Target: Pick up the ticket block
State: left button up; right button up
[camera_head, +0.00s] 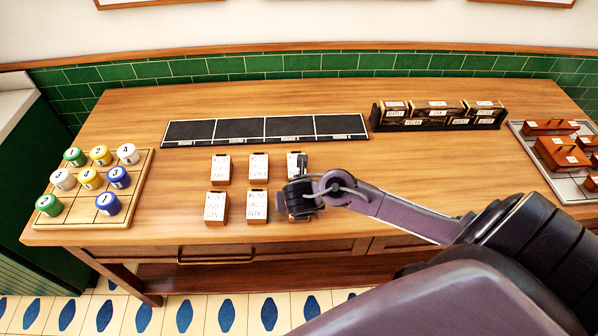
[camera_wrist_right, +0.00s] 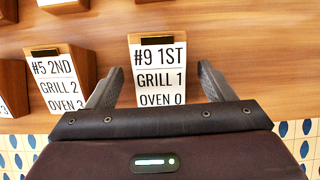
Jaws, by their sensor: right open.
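Several wooden ticket blocks with white printed faces stand in two rows on the wooden counter. In the right wrist view one ticket block (camera_wrist_right: 158,68) reads "#9 1ST, GRILL 1, OVEN 0". My right gripper (camera_wrist_right: 157,82) is open, with one finger on each side of this block; I cannot tell whether they touch it. In the head view my right gripper (camera_head: 301,198) hangs over the front-right block and hides most of it. Beside it on the left is the "#5 2ND" ticket block (camera_wrist_right: 57,78), also the front-middle block (camera_head: 257,206). My left gripper is not in view.
A black four-section strip (camera_head: 265,130) lies behind the blocks. A wooden tray (camera_head: 140,180) with numbered coloured knobs is at the left. A dark rack (camera_head: 376,117) of labelled blocks and a metal tray (camera_head: 570,193) with brown blocks are at the right.

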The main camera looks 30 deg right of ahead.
jog(key=shift+w+d+f, duration=0.2)
jog(key=shift+w+f, duration=0.15)
jog(key=shift+f, duration=0.25)
jog(key=c, duration=1.1)
jog(key=shift+r, duration=0.15)
